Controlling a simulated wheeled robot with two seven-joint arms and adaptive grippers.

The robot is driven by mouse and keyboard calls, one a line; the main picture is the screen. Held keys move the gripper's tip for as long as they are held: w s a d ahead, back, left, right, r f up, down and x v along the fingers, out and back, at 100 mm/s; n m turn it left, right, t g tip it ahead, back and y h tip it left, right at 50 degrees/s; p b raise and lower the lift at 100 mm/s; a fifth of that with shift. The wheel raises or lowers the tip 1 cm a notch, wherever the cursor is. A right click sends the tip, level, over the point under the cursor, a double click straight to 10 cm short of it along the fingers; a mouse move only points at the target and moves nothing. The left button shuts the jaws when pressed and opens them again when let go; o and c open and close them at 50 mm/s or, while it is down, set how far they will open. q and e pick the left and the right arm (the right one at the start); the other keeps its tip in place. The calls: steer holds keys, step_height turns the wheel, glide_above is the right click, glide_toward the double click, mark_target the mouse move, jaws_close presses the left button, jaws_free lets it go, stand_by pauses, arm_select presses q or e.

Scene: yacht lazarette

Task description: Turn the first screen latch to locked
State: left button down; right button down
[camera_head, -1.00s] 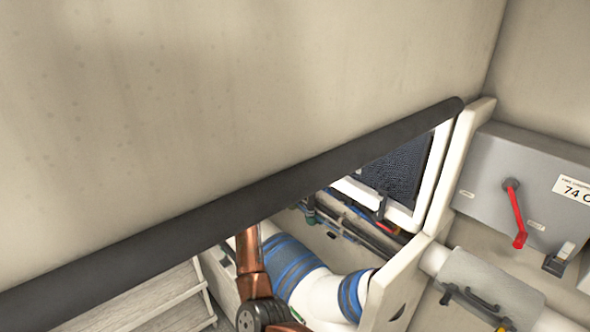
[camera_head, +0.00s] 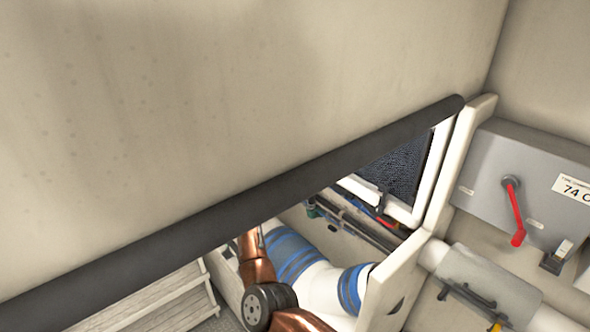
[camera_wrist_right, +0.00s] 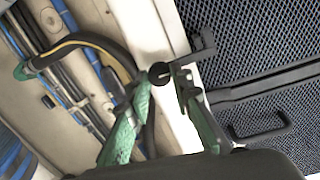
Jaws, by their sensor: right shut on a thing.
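The dark mesh screen (camera_head: 405,165) sits in a white frame at the right of the head view, partly hidden by a dark rail. It fills the right of the right wrist view (camera_wrist_right: 245,45). A dark latch (camera_wrist_right: 195,56) with a round pivot and a short bar lies at the white frame's edge, its bar angled toward the mesh. My right gripper (camera_wrist_right: 164,85), with green fingers, is shut on the latch, one finger on each side near the pivot. Its exact contact is partly hidden. My left gripper is not in view.
Black and blue hoses (camera_wrist_right: 65,85) run close left of the right gripper. A dark handle (camera_wrist_right: 262,127) is on the screen. A long black rail (camera_head: 240,205) crosses in front of the opening. A grey box with a red lever (camera_head: 515,215) is at right.

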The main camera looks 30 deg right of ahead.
steer(key=c, duration=2.1)
jaws_free()
steer(key=shift+d+r, duration=0.35)
steer(key=shift+r, duration=0.2)
steer(key=shift+o, duration=0.6)
steer(key=shift+d+f, duration=0.15)
steer(key=shift+o, duration=0.9)
steer(key=shift+d+f, duration=0.1)
steer(key=shift+o, duration=0.6)
steer(key=shift+a+f, duration=0.15)
steer(key=shift+a, duration=0.05)
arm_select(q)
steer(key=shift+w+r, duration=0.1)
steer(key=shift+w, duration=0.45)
arm_select(e)
steer(key=v, duration=1.2)
steer(key=shift+w+a+f, duration=0.1)
steer(key=shift+w, duration=0.05)
